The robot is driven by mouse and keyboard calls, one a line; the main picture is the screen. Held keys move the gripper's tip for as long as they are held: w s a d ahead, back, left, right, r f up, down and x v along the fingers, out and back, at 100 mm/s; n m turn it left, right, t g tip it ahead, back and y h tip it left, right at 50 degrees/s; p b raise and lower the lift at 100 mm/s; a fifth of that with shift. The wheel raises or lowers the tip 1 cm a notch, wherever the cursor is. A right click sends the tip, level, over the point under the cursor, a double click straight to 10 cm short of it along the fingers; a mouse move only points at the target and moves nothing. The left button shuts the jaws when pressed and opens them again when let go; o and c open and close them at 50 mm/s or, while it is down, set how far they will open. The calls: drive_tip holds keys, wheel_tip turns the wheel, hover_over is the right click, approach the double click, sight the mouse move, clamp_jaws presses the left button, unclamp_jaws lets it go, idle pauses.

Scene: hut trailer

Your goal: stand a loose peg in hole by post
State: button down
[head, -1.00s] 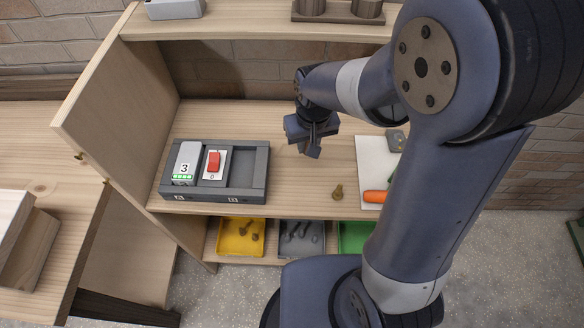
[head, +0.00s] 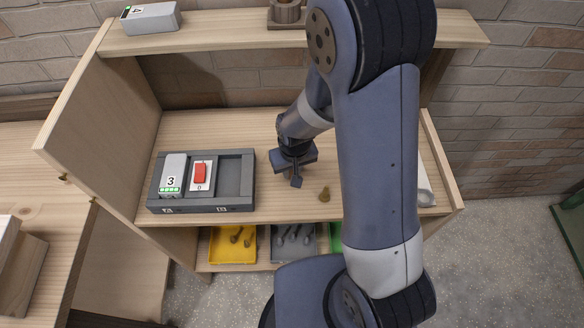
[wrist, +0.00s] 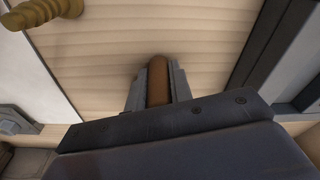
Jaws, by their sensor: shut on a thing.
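My gripper (head: 296,181) is low over the middle of the wooden shelf board, right of the grey battery dock. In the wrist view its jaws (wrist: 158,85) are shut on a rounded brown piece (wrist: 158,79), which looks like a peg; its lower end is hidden. A brass-coloured loose peg (head: 324,194) lies on the board, right of my gripper and nearer the front edge. The peg also shows at the top left of the wrist view (wrist: 42,12). I cannot make out the hole or the post.
The grey dock (head: 236,205) holds a battery marked 3 (head: 173,172) and a red switch (head: 199,174). Below are a yellow tray (head: 220,252) and a grey tray (head: 277,257) with small pieces. A dark wooden block (head: 286,14) and another battery (head: 152,18) are on the upper shelf.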

drive_tip(key=shift+f, duration=0.15)
drive_tip(key=c, duration=1.3)
unclamp_jaws()
drive_tip(key=shift+o, duration=0.2)
wheel_tip(320, 180, up, 12)
drive_tip(key=s, duration=0.1)
drive_tip(key=shift+s+d+b, duration=0.2)
drive_tip(key=shift+b, duration=0.1)
drive_tip(key=f, duration=0.4)
drive_tip(key=w+f, duration=0.1)
drive_tip(key=f, duration=0.7)
drive_tip(key=shift+w+a+f, duration=0.1)
drive_tip(key=shift+w+a, duration=0.1)
drive_tip(key=shift+r+p, duration=0.25)
drive_tip(key=shift+p, duration=0.05)
